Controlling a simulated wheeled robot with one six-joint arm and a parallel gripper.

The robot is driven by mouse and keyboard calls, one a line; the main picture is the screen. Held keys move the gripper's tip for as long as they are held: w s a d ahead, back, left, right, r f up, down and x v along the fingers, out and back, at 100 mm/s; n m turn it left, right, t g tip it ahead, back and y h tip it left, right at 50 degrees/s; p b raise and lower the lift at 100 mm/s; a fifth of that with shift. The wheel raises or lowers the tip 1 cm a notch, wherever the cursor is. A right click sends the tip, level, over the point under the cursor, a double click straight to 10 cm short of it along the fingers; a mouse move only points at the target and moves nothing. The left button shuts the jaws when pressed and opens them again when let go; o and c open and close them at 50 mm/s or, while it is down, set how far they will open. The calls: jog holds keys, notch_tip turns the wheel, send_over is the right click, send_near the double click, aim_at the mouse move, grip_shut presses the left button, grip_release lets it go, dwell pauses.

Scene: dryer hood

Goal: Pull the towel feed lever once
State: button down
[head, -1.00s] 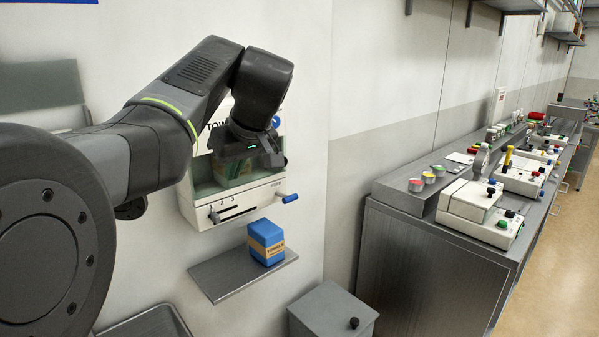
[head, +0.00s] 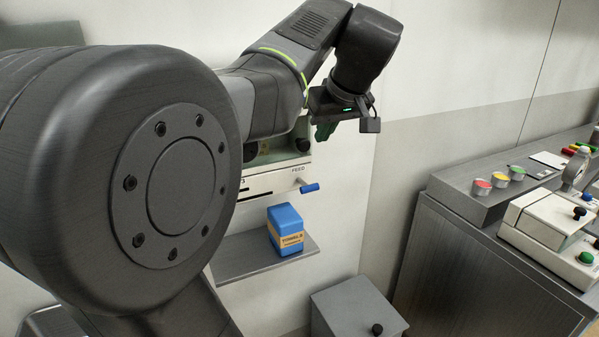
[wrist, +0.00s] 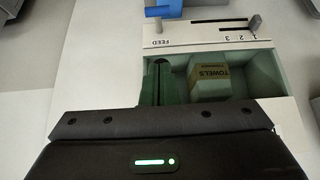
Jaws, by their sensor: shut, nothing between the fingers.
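The feed lever, with a blue handle (head: 309,188), sticks out at the right of the white dispenser front (head: 270,183), beside the word FEED. In the wrist view the blue lever handle (wrist: 163,10) is at the top edge, past the FEED label. My gripper (head: 325,131) is above the lever in the head view, apart from it. In the wrist view my gripper's green fingers (wrist: 160,80) are together with nothing between them. A towel pack (wrist: 209,80) sits in the dispenser's open bay to the right of the fingers. My arm hides the dispenser's left part in the head view.
A blue towel box (head: 286,228) stands on a grey wall shelf (head: 235,258) below the dispenser. A grey bin (head: 358,312) with a black knob is below right. A metal cabinet (head: 450,260) with control boxes stands at the right. The wall right of my gripper is clear.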

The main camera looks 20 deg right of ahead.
jog(key=p, duration=0.1)
send_over(308, 185)
jog(key=f, duration=0.8)
jog(key=shift+s+d, duration=0.15)
jog(key=shift+s, duration=0.2)
notch_tip(308, 185, down, 3)
jog(key=shift+s+r, duration=0.1)
jog(key=shift+r, duration=0.1)
jog(key=shift+s+f+p, duration=0.2)
jog(key=shift+f+p, duration=0.1)
jog(key=shift+f, duration=0.5)
jog(key=shift+f+b, duration=0.15)
jog(key=shift+b, duration=0.15)
jog(key=shift+s+f+b, duration=0.1)
jog(key=shift+s+b, duration=0.05)
jog(key=shift+b, duration=0.45)
